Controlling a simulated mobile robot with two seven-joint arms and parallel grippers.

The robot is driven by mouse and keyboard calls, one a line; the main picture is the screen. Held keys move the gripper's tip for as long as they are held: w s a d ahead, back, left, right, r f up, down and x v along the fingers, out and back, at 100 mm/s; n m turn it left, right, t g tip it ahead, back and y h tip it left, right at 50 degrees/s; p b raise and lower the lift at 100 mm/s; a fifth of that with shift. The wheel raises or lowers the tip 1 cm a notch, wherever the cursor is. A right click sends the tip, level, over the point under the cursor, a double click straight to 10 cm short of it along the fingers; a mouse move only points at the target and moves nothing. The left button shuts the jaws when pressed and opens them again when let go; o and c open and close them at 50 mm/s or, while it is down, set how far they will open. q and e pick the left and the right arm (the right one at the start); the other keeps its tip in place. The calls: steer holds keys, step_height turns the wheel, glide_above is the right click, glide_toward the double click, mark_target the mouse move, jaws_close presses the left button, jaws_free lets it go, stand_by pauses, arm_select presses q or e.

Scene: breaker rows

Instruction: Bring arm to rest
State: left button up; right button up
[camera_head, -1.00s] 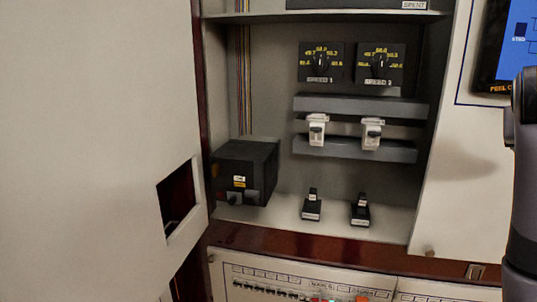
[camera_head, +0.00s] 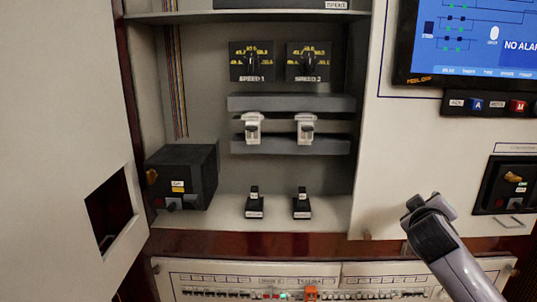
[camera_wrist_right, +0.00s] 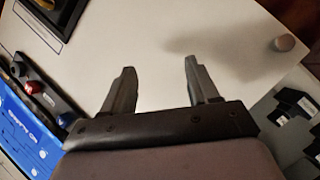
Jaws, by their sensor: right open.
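My right gripper (camera_wrist_right: 162,88) shows in the right wrist view with its two dark fingers apart and nothing between them. It faces a blank white panel (camera_wrist_right: 225,35), and no contact with the panel shows. In the head view, my right arm (camera_head: 445,245) comes in from the lower right and stands in front of the lower right panel. Its fingers cannot be made out there. My left arm and gripper are not in view.
An open cabinet bay holds a black box (camera_head: 182,178), two speed dials (camera_head: 251,62), two white-handled breakers (camera_head: 253,128) and two small black switches (camera_head: 254,203). A screen (camera_head: 470,45) is at upper right. A white door (camera_head: 60,120) stands at left.

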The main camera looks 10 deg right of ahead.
steer(key=s+a+f+n+y, duration=0.2)
steer(key=s+a+f+y, duration=0.15)
steer(key=f, duration=0.55)
steer(key=s+a+f+n+y, duration=0.25)
steer(key=s+a+f, duration=0.25)
steer(key=f, duration=0.5)
steer(key=s+a+f+n+y, duration=0.2)
steer(key=s+a+f+y, duration=0.25)
steer(key=f, duration=0.45)
steer(key=s+a+f+g+y, duration=0.1)
steer(key=s+a+f, duration=0.2)
steer(key=s, duration=0.2)
steer(key=s+a+f+y, duration=0.1)
steer(key=s+a+f, duration=0.15)
steer(key=s, duration=0.25)
steer(key=a+m, duration=0.5)
steer(key=a, duration=0.4)
steer(key=shift+t, duration=0.3)
